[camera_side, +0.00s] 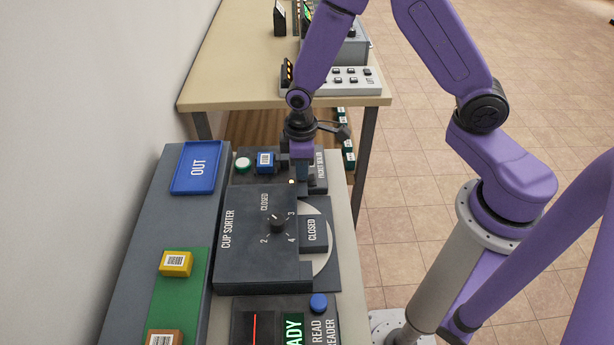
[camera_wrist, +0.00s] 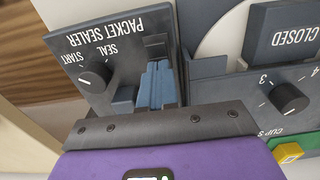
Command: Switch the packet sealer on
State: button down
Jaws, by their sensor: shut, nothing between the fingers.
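The packet sealer (camera_wrist: 113,50) is a dark unit with white lettering at the upper left of the wrist view. Its round black knob (camera_wrist: 95,78) sits beside the words SEAL and START; I cannot tell exactly which its pointer marks. In the side view the packet sealer (camera_side: 319,172) is partly hidden behind my gripper (camera_side: 300,184). My gripper is shut and empty, pointing down over the unit. In the wrist view its blue-grey fingers (camera_wrist: 156,86) appear to the right of the knob, apart from it.
The cup sorter (camera_side: 245,245) with its own dial (camera_side: 278,223) stands directly in front. A blue OUT tray (camera_side: 197,168) and a yellow box (camera_side: 176,263) lie further left.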

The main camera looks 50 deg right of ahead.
jog(key=shift+r, duration=3.4)
jog(key=s+d+r+n, duration=0.1)
jog(key=s+r, duration=0.4)
jog(key=s, duration=0.6)
jog(key=s+d+r+n, duration=0.2)
jog(key=s+r, duration=0.4)
jog(key=s, duration=0.6)
jog(key=shift+s+d+r+n, duration=0.15)
jog(key=shift+d+n, duration=0.15)
jog(key=shift+d, duration=0.6)
